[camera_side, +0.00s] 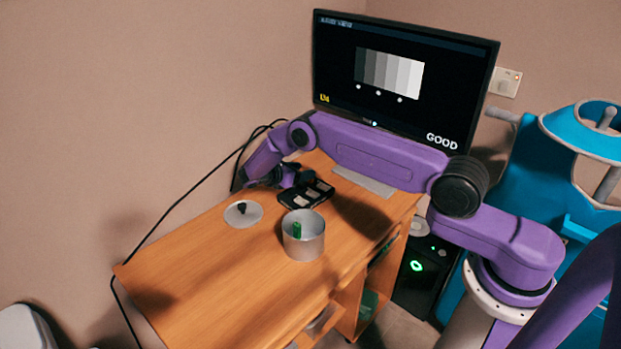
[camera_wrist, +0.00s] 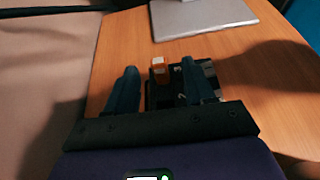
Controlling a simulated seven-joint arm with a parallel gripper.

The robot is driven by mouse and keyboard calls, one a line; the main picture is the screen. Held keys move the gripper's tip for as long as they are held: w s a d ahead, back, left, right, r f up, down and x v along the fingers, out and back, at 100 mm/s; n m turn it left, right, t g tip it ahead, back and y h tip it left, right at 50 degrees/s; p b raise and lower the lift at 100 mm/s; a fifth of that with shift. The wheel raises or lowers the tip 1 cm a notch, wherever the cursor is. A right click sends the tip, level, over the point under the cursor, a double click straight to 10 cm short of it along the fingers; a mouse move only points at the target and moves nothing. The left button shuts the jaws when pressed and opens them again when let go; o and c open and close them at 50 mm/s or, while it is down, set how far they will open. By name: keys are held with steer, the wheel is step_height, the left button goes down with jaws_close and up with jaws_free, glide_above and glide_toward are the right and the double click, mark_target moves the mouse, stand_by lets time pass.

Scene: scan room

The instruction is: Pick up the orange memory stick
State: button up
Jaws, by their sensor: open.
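The orange memory stick (camera_wrist: 159,74) shows in the wrist view with its pale end pointing away from me. It stands at the left part of a black tray (camera_wrist: 181,97) with numbered places. My gripper (camera_wrist: 160,67) is open, one finger on each side of the stick, with visible gaps. I cannot tell how far above the stick the fingers are. In the side view my gripper (camera_side: 297,180) is low at the black tray (camera_side: 316,204), and the orange stick cannot be made out there.
A metal tin (camera_side: 303,241) with a green stick (camera_side: 297,230) in it stands in front of the tray. A pale disc (camera_side: 243,219) with a small dark object lies to the left. A monitor (camera_side: 400,85) stands behind. The front of the desk (camera_side: 215,285) is clear.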

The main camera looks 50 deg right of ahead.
steer(key=shift+x, duration=3.45)
steer(key=shift+w+a+f, duration=0.1)
jaws_close()
